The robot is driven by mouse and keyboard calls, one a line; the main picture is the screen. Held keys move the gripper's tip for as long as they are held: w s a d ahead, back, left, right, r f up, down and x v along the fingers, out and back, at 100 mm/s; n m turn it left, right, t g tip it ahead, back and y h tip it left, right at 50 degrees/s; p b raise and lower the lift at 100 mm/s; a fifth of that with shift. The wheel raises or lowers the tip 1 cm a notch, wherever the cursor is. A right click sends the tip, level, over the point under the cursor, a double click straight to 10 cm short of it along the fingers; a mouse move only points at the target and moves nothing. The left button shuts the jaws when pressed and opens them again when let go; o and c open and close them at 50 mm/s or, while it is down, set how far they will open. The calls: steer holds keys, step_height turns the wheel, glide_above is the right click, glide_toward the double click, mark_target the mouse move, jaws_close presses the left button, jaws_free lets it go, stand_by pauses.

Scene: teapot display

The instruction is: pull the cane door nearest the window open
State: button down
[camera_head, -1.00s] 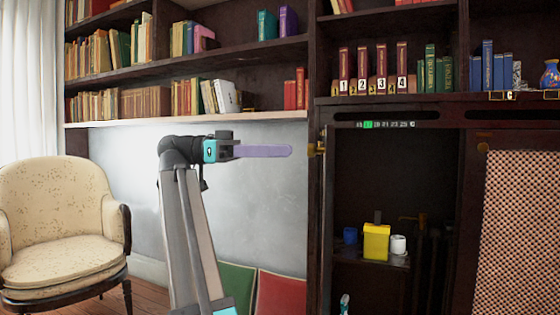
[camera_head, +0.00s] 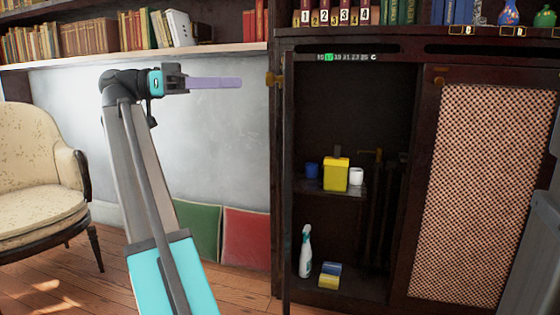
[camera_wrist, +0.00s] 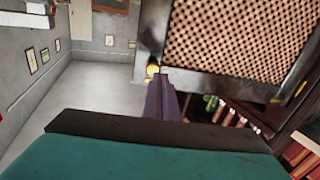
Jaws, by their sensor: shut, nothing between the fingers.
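The cane door nearest the window (camera_head: 287,180) stands open. The head view sees it almost edge-on at the left side of the dark cupboard opening. Its brass knob (camera_head: 275,79) sticks out to the left near the top. My gripper (camera_head: 240,83) is shut and empty, its purple fingers pointing right toward the knob with a small gap in the picture. In the wrist view the door's woven cane panel (camera_wrist: 235,40) fills the upper right. The knob (camera_wrist: 152,70) shows just beyond my fingertips (camera_wrist: 161,78); I cannot tell whether they touch.
Inside the cupboard are a yellow container (camera_head: 336,175), a white cup (camera_head: 356,176), a blue cup (camera_head: 312,170), a spray bottle (camera_head: 305,252) and sponges (camera_head: 329,280). The other cane door (camera_head: 480,190) is shut at right. An armchair (camera_head: 35,180) stands left; floor between is clear.

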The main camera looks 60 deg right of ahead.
steer(key=w+d+f+n+t+h+p, duration=0.2)
steer(key=w+f+n+t+p, duration=0.2)
steer(key=w+f+n+p, duration=0.4)
steer(key=w+d+f+n+t+h+p, duration=0.25)
steer(key=w+f+n+p, duration=0.35)
steer(key=w, duration=0.4)
steer(key=w+a+f+n+t+y+p, duration=0.1)
steer(key=w+a+f+n+t+p, duration=0.2)
steer(key=f+p, duration=0.35)
steer(key=w+a+f+n+t+y+p, duration=0.1)
steer(key=a+f+n+p, duration=0.3)
steer(key=f, duration=0.4)
steer(key=w+a+f+n+t+y+p, duration=0.1)
steer(key=w+a+f+p, duration=0.1)
steer(key=a+f+p, duration=0.35)
steer(key=s+a+f+n+y+p, duration=0.5)
steer(key=s+a+f+p, duration=0.5)
steer(key=a+f+p, duration=0.45)
steer(key=s+a+r+n+g+y+p, duration=0.1)
steer(key=s+a+y+p, duration=0.4)
steer(key=s+a+p, duration=1.1)
steer(key=s+a+n, duration=0.1)
steer(key=s+a, duration=0.1)
steer(key=s, duration=0.3)
steer(key=shift+a+r, duration=0.3)
steer(key=shift+r, duration=0.1)
